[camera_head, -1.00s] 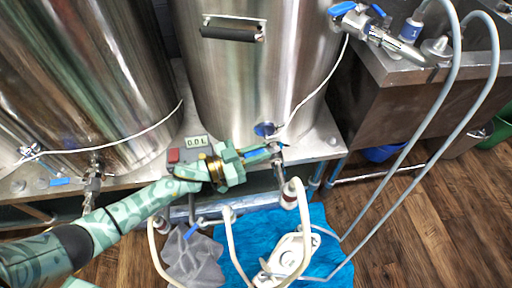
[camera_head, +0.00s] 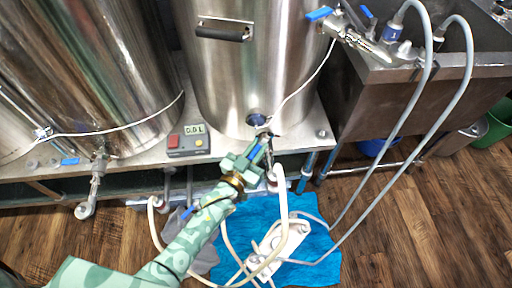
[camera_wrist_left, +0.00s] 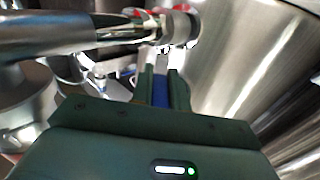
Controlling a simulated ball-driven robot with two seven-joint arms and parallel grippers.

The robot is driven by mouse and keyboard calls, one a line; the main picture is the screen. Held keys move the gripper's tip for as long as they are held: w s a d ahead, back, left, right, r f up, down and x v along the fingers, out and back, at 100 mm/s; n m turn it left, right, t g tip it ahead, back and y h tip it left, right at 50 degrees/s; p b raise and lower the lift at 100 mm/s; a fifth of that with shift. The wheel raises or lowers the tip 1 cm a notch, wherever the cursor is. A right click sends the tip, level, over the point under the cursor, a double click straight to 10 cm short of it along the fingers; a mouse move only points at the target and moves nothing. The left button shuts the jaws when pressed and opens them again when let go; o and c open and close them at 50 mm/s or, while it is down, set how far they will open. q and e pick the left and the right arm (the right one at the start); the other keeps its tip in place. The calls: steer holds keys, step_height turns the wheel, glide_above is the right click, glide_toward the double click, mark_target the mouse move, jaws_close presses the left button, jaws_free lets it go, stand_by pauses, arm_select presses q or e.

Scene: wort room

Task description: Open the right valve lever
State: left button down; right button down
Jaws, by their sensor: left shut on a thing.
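The right valve (camera_head: 267,146) sits low on the front of the right steel tank (camera_head: 240,85). Its blue lever (camera_wrist_left: 160,92) lies between the fingers of my left gripper (camera_head: 255,153) in the left wrist view. My left gripper is shut on this lever, and the fingers hide part of it in the head view. The lever slants down and to the left from the valve. The left valve (camera_head: 97,172), with its own blue lever (camera_head: 70,161), is on the left tank (camera_head: 90,80). My right gripper is not in view.
A control box (camera_head: 188,140) reading 0.0 L stands on the steel shelf left of the valve. Pale hoses hang below, over a blue cloth (camera_head: 315,265) on the wooden floor. Grey hoses run from a steel sink (camera_head: 400,72) at right.

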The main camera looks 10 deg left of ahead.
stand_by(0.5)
arm_select(q)
steer(key=c, duration=1.4)
jaws_free()
steer(key=shift+o, duration=0.2)
steer(key=shift+s, duration=0.1)
